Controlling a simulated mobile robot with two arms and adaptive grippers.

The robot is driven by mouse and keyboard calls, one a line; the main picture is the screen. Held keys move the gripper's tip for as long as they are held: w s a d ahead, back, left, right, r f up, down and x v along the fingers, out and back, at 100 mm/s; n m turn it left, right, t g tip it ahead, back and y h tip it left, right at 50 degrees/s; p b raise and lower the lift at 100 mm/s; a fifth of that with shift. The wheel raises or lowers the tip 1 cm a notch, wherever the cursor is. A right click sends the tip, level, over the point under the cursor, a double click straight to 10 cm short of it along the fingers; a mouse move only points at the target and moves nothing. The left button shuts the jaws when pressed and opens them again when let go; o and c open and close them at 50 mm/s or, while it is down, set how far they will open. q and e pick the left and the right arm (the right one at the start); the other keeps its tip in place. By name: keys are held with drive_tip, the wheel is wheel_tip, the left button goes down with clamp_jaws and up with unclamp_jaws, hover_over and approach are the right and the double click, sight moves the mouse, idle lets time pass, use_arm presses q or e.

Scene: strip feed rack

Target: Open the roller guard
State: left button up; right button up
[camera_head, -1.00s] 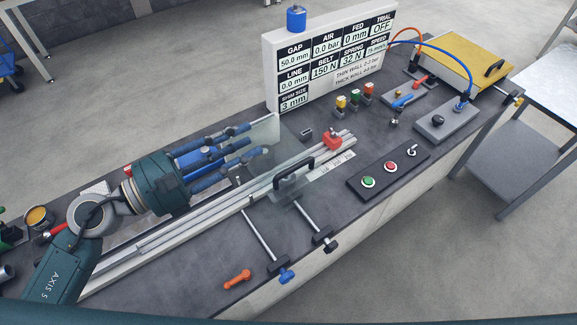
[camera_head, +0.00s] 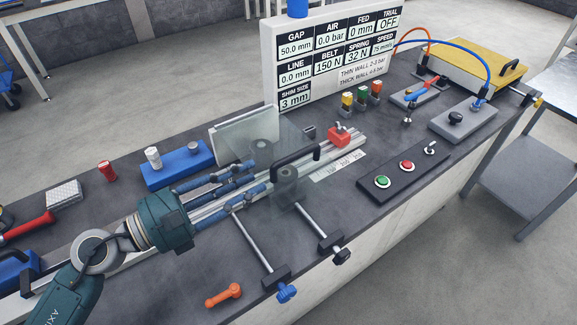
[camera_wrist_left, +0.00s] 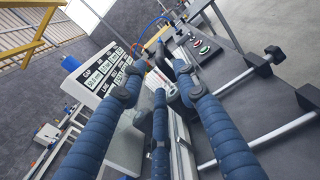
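The roller guard (camera_head: 262,150) is a clear panel with a black bar handle (camera_head: 296,157), standing over the silver rails in the head view. It looks down, with rollers visible through it. My left gripper (camera_head: 252,177) comes in from the left, low over the rails, its blue fingers pointing at the guard. The fingertips are just left of the handle; whether they touch the panel I cannot tell. In the left wrist view the fingers (camera_wrist_left: 160,75) are spread apart with nothing clearly held. The handle is hard to make out there. My right gripper is not in view.
A white display board (camera_head: 330,55) stands behind the guard. A red block (camera_head: 340,134) sits on the rails to the right. Two rods with clamp knobs (camera_head: 287,292) project at the front. A button panel (camera_head: 405,170) lies right. An orange handle (camera_head: 223,295) lies on the bench front.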

sight(281, 163)
use_arm(q)
drive_tip(key=p+x, duration=0.2)
drive_tip(key=x, duration=0.2)
drive_tip(key=p+x, duration=0.1)
drive_tip(key=x, duration=0.3)
drive_tip(key=shift+w+d+r+p, duration=0.2)
drive_tip(key=shift+d+r+p, duration=0.05)
drive_tip(key=shift+d+p, duration=0.1)
drive_tip(key=shift+w+d+f, duration=0.15)
drive_tip(key=shift+w+d, duration=0.2)
drive_tip(key=shift+d, duration=0.2)
clamp_jaws()
